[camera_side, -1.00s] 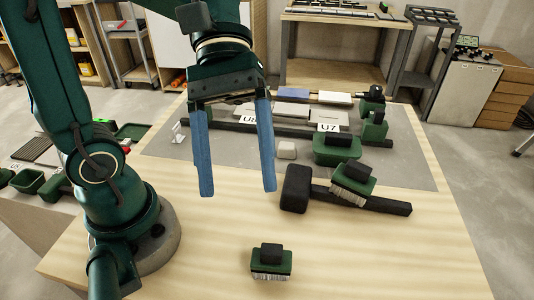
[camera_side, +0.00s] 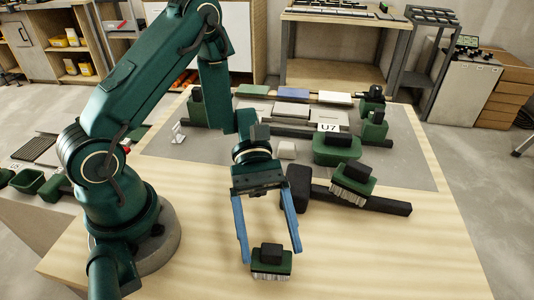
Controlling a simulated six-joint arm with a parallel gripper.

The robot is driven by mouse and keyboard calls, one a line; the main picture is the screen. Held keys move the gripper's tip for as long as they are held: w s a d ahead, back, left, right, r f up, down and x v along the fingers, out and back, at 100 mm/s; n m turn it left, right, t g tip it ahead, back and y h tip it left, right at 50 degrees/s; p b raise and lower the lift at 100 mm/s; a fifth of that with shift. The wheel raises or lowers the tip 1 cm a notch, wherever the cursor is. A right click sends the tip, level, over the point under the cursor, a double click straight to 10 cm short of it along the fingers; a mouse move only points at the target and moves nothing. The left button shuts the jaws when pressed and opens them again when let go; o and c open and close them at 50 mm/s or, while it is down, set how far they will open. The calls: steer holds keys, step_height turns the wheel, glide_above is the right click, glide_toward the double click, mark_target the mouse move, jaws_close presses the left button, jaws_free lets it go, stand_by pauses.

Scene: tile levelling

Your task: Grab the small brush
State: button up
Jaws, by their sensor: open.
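The small brush (camera_side: 271,261) stands on the wooden table near its front edge. It has a green body, a black grip block on top and pale bristles facing down. My gripper (camera_side: 271,254) is open, with its two blue fingers spread wide. The fingertips appear on the left and right of the brush's upper part in this view. I cannot tell whether the fingers touch it or how far they are in depth from it. A larger green brush (camera_side: 353,182) with a black block and pale bristles rests tilted on a black bar to the right.
A black mallet-like tool (camera_side: 378,202) lies right of my gripper, its head (camera_side: 296,188) close to the right finger. The table's right front is clear.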

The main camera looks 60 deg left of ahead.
mark_target(274, 261)
steer(key=shift+x, duration=2.55)
steer(key=shift+f, duration=0.1)
jaws_close()
